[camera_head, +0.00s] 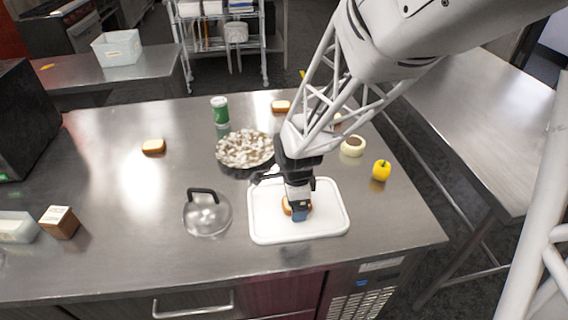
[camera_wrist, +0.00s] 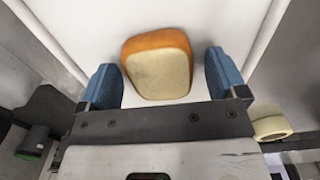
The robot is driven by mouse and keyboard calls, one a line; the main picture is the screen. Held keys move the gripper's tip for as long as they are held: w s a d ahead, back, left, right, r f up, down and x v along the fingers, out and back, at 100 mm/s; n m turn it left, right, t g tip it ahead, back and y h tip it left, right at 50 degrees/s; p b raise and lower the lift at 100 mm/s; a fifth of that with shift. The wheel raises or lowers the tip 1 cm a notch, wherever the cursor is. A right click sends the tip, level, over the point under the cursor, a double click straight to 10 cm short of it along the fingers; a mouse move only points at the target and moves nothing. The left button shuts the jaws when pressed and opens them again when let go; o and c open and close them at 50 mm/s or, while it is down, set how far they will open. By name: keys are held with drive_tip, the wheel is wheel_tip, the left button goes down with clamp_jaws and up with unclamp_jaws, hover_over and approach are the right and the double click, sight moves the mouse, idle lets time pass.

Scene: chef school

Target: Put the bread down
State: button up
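A slice of bread (camera_wrist: 158,72) with a brown crust lies over the white cutting board (camera_head: 262,226). In the head view the bread (camera_head: 287,206) is mostly hidden behind my gripper (camera_head: 299,212). My gripper points down at the board. In the wrist view the blue fingers of my gripper (camera_wrist: 163,80) stand apart on both sides of the bread, with a narrow gap on each side. The bread appears to rest on the board, though its underside is hidden.
Other bread pieces lie on the steel counter, one at left (camera_head: 153,146) and one at the back (camera_head: 281,106). A pan of mushrooms (camera_head: 244,149) is behind the board. A clear lid (camera_head: 207,214) is left of it, and a yellow apple-like fruit (camera_head: 381,170) is right.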

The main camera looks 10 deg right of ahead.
drive_tip(key=shift+r, duration=0.1)
wheel_tip(320, 180, up, 12)
idle(1.0)
drive_tip(key=shift+r, duration=0.1)
idle(0.4)
drive_tip(key=s+d+r+n+t, duration=0.1)
drive_tip(key=s+d+r+n, duration=0.2)
drive_tip(key=s+n, duration=0.5)
drive_tip(key=s+d+r+n+t, duration=0.1)
drive_tip(key=s+d+r+n, duration=0.2)
drive_tip(key=s+r+n, duration=0.3)
drive_tip(key=s+n, duration=0.3)
drive_tip(key=shift+s+d+r+n+t, duration=0.15)
drive_tip(key=shift+s+r+n+t, duration=0.15)
drive_tip(key=shift+n, duration=0.1)
